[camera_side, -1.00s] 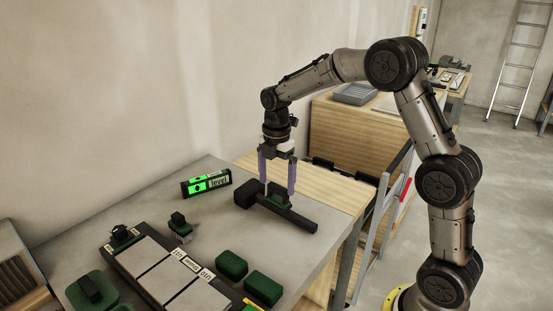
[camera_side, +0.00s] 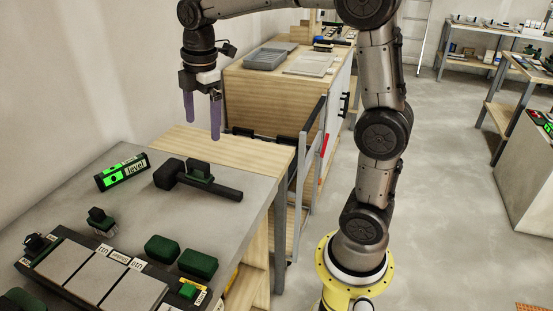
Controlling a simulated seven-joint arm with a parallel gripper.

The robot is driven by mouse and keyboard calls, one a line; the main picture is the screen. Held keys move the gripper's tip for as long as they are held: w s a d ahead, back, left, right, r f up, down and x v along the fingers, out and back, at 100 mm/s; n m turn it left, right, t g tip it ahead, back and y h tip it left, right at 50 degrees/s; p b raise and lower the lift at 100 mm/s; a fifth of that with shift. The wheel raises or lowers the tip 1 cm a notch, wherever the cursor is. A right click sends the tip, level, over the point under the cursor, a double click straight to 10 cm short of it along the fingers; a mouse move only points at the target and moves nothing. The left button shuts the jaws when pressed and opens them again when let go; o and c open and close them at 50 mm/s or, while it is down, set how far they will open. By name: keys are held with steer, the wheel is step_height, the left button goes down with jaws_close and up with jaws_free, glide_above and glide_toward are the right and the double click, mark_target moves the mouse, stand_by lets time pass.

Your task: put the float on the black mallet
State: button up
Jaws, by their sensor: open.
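The black mallet (camera_side: 222,190) lies on the grey worktop, its head at the left and its handle pointing right. A small dark green float with a black grip (camera_side: 198,170) rests on the mallet, across the handle near the head. My gripper (camera_side: 202,120) is open and empty, above and slightly behind the mallet and float, apart from both. Its two purple fingers point down.
A green level (camera_side: 122,171) lies left of the mallet. A tile rack (camera_side: 92,275) with grey tiles is at the front left. Two green blocks (camera_side: 162,249) and a small brush-like tool (camera_side: 101,221) lie between. The right worktop edge is close to the mallet handle.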

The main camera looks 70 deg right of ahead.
steer(key=s+a+f+m+t, duration=0.1)
steer(key=s+a+m+t, duration=0.1)
steer(key=s+m, duration=0.4)
steer(key=s+a+f+m+t, duration=0.2)
steer(key=s+m, duration=0.5)
steer(key=s, duration=0.7)
steer(key=shift+s+a+f+m, duration=0.2)
steer(key=shift+s+a+m, duration=0.15)
steer(key=shift+a, duration=0.2)
